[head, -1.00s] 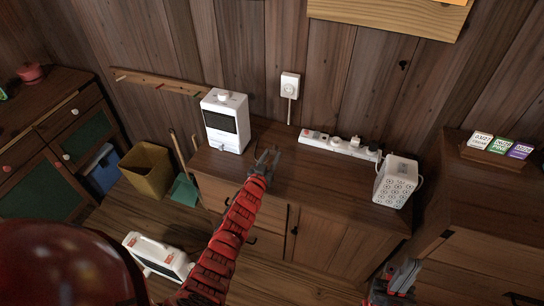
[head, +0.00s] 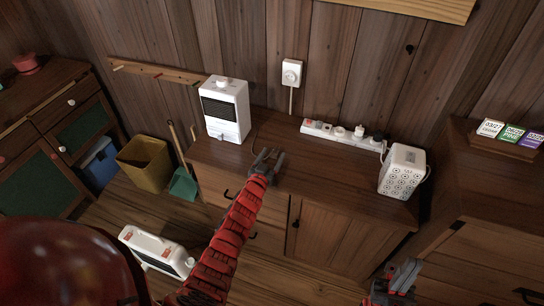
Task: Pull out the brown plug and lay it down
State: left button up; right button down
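A white power strip (head: 342,134) lies along the back of the low wooden cabinet. Several plugs sit in it, including white ones (head: 359,130) and a small dark shape (head: 377,138) near its right end. I cannot make out which plug is brown. My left gripper (head: 267,155) is open and empty. It appears over the cabinet top, left of and in front of the strip, apart from it. My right gripper (head: 403,268) is low at the bottom right, in front of the cabinet; its finger gap is unclear.
A white heater-like appliance (head: 225,110) stands left of my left gripper, and a white patterned box (head: 401,172) with a cord stands right of the strip. A wall outlet (head: 291,73) is above. The cabinet top's middle (head: 325,175) is clear.

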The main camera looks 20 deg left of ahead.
dwell(0.3)
pick_arm(q)
jog(key=s+r+b, duration=0.1)
jog(key=s+b, duration=0.1)
jog(key=s, duration=1.5)
jog(key=shift+s+a+r, duration=0.15)
jog(key=shift+s+a, duration=0.05)
jog(key=shift+a, duration=0.1)
